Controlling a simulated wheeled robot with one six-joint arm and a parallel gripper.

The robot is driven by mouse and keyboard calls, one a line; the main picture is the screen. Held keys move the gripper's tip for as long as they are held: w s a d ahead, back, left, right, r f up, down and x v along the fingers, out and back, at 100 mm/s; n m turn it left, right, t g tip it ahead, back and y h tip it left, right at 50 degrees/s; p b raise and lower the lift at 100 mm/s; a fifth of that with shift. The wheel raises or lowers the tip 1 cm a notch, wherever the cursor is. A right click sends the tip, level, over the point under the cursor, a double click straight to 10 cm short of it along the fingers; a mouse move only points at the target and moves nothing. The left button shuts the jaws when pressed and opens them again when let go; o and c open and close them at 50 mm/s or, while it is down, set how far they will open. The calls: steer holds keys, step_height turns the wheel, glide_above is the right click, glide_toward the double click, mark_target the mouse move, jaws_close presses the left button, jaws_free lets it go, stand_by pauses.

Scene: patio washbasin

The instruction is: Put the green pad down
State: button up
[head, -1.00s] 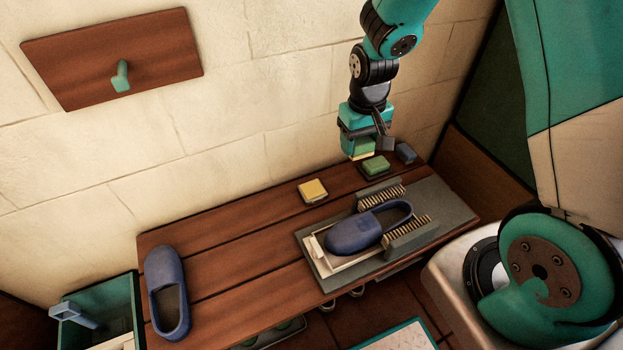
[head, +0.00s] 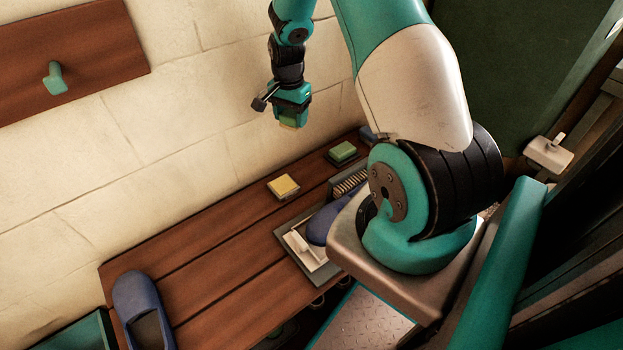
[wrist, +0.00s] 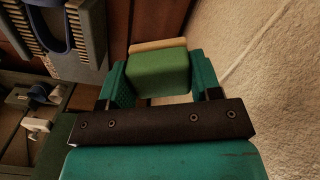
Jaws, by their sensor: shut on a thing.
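My gripper (head: 291,108) hangs in the air above the back of the wooden bench, near the wall. It is shut on a green pad (wrist: 160,72), a green block with a tan layer at its far end, held between the two teal fingers. In the head view only the pale lower end of this pad (head: 289,124) shows below the fingers. The pad is clear of the bench. A second green block (head: 343,151) and a yellow block (head: 284,186) lie on the bench below.
The wooden bench (head: 205,270) has bare boards left of the yellow block. A grey brush station (head: 350,184) with a blue clog stands to the right, partly hidden by my arm. Another blue clog (head: 133,296) lies at the left end. A hook board (head: 85,70) is on the wall.

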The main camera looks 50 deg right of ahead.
steer(key=s+d+f+m, duration=0.2)
steer(key=d+f+m, duration=0.1)
steer(key=d+m, duration=0.25)
steer(key=b, duration=0.4)
glide_above(312, 173)
steer(key=shift+n, duration=0.35)
step_height(312, 173, down, 15)
steer(key=shift+r, duration=0.15)
steer(key=shift+d+f, duration=0.1)
steer(key=shift+f, duration=2.25)
steer(key=shift+f+b, duration=0.15)
steer(key=shift+b, duration=0.2)
steer(key=o, duration=0.8)
steer(key=shift+o, duration=0.2)
